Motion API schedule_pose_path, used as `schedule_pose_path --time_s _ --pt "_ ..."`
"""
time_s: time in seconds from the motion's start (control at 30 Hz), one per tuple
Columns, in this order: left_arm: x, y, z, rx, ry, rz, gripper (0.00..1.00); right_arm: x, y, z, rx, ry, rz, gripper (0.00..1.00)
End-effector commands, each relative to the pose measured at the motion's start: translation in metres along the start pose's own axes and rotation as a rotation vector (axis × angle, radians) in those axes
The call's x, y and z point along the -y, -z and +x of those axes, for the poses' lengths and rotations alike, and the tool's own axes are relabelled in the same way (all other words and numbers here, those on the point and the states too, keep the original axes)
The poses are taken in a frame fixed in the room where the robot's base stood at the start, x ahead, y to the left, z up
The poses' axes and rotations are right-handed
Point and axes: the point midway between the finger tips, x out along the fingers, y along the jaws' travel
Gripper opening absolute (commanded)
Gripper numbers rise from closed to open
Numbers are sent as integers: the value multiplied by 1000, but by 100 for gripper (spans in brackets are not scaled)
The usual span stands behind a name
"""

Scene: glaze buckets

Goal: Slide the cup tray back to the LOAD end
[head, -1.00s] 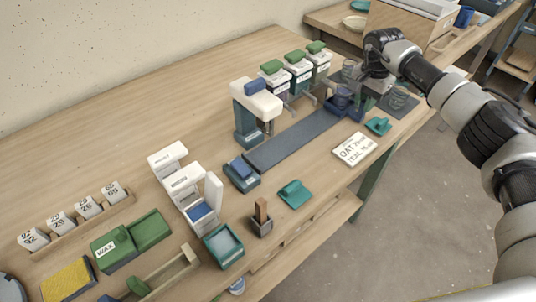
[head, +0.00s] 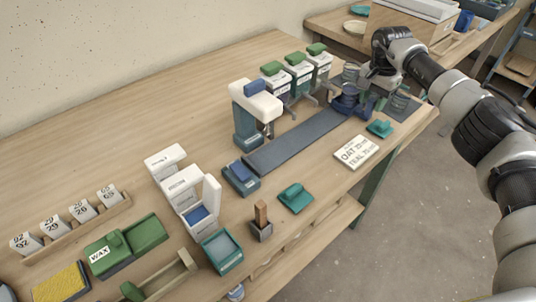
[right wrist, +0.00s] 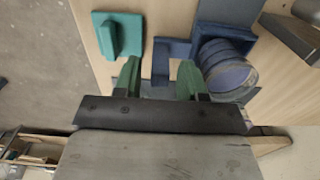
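The dark blue cup tray (head: 346,108) sits at the far right end of the long slate-blue rail (head: 295,142), with a grey-blue cup on it. In the right wrist view the round cup (right wrist: 226,68) shows at the right, with a flat blue bracket or handle (right wrist: 161,62) beside it. My right gripper (right wrist: 160,74) has its two green fingers apart, one on each side of the bracket's upright part. I cannot tell whether they touch it. In the head view my right wrist is above the tray's right side. My left gripper is not in view.
A white and blue dispenser (head: 249,110) stands behind the rail. A teal block (head: 380,128) and a label card (head: 357,152) lie in front. A blue box (head: 241,178) stands at the rail's near end.

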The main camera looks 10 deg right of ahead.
Motion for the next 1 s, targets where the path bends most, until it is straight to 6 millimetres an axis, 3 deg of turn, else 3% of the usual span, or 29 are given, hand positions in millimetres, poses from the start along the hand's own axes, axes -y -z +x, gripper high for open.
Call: schedule_pose_path --time_s 0.3,0.83,1.0 --pt "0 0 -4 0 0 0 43 0 0 -4 0 0 0 40" --pt "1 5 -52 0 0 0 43 0 0 -66 1 0 0 40" --pt "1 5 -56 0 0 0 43 0 0 -71 1 -1 0 40"
